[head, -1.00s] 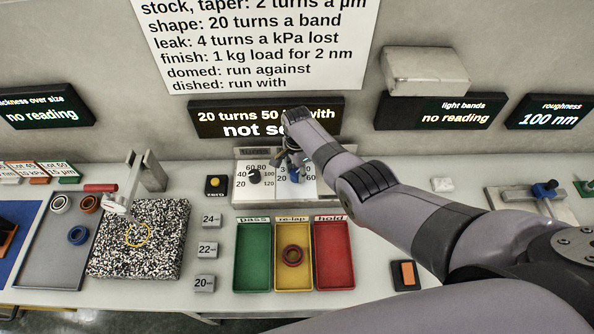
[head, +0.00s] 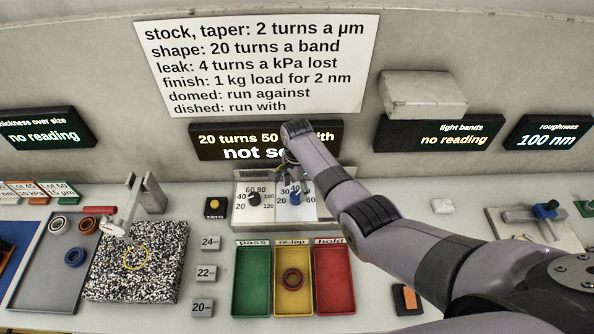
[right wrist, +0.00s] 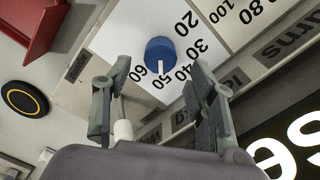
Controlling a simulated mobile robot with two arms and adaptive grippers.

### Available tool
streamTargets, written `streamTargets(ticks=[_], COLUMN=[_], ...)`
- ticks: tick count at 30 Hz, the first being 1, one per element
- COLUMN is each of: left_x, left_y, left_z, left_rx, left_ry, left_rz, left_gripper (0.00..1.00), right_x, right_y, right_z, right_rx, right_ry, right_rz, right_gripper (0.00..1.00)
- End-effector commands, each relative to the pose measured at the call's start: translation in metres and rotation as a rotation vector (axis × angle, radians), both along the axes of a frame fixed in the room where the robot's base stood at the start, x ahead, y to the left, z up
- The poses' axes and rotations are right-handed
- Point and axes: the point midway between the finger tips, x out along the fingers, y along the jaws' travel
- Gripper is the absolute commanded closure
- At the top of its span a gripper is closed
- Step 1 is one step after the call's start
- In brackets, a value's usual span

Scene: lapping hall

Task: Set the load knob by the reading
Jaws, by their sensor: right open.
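The blue load knob (right wrist: 160,51) sits on a white dial marked 20 to 60 in the right wrist view. Its white line points at about 50. In the head view the knob (head: 295,197) shows on the white control panel (head: 279,214), partly behind my right gripper. The setting display (head: 222,147) reads "20 turns 50", "with" and "not se", partly hidden by my arm.
A dark knob (head: 254,199) with its own scale stands left of the blue one. The roughness display (head: 548,133) reads 100 nm. The re-lap tray (head: 293,306) holds a dark red ring (head: 292,279). The pass tray (head: 252,306) and hold tray (head: 334,306) look empty.

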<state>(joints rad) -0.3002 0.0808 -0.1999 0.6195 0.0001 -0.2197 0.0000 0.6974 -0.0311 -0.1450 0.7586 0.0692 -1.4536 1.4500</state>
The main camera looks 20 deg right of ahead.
Motion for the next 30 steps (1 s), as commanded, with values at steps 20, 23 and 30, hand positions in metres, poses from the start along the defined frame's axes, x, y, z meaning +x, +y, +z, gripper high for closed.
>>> streamTargets(ticks=[20, 23, 30], left_x=[0.001, 0.001, 0.001], left_y=[-0.001, -0.001, -0.001], left_z=[0.000, 0.000, 0.000], left_rx=[-0.001, -0.001, -0.001], left_ry=[-0.001, -0.001, -0.001], left_rz=[0.000, 0.000, 0.000], left_gripper=[0.29, 0.29, 0.29], right_x=[0.000, 0.000, 0.000], right_y=[0.000, 0.000, 0.000], right_z=[0.082, 0.082, 0.082], right_rx=[0.000, 0.000, 0.000], right_ry=[0.000, -0.001, -0.001], right_rz=[0.000, 0.000, 0.000], right_gripper=[0.48, 0.48, 0.48])
